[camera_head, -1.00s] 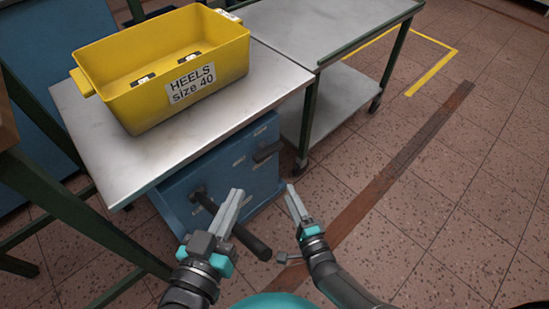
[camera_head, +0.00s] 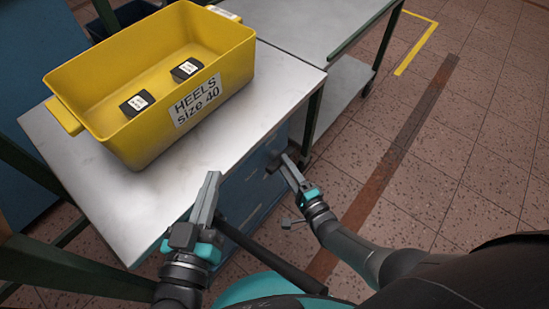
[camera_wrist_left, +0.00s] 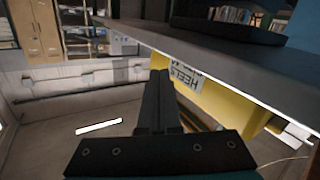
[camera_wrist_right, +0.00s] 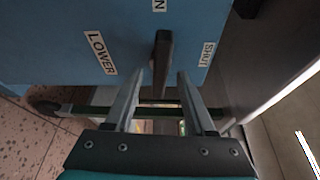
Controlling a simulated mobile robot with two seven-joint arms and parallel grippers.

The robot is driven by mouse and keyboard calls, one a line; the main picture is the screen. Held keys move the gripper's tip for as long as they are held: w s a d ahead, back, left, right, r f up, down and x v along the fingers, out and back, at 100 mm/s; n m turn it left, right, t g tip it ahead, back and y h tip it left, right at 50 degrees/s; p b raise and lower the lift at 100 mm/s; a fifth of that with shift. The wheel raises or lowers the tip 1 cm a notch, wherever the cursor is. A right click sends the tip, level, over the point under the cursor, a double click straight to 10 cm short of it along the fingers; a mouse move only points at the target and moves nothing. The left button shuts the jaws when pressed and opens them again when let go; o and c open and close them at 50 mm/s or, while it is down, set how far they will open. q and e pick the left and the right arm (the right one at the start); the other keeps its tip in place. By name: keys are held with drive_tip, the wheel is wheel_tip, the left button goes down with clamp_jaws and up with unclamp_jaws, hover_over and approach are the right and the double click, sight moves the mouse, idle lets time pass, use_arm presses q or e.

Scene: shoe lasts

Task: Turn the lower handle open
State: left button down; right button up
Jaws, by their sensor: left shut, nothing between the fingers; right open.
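The lower handle (camera_wrist_right: 162,52) is a dark bar on the blue cabinet front (camera_wrist_right: 70,30), seen in the right wrist view. A LOWER label (camera_wrist_right: 101,53) is left of it, a SHUT label (camera_wrist_right: 207,54) right of it, and a partly cut label ending in N above. My right gripper (camera_wrist_right: 161,78) is open, its fingers on either side of the handle's near end; contact is not visible. In the head view the right gripper (camera_head: 277,162) reaches the cabinet (camera_head: 248,188) and mostly hides the handle. My left gripper (camera_head: 210,178) is shut and empty by the table's front edge.
A yellow HEELS bin (camera_head: 130,150) with two dark labelled blocks stands on the metal table (camera_head: 75,180) above the cabinet. A long black bar (camera_head: 270,262) juts out below my left gripper. Another dark part (camera_wrist_right: 246,7) shows at the right wrist view's top. Floor is open at right.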

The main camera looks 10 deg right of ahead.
drive_tip(key=shift+w, duration=0.4)
clamp_jaws()
drive_tip(key=shift+a, duration=0.1)
idle(0.3)
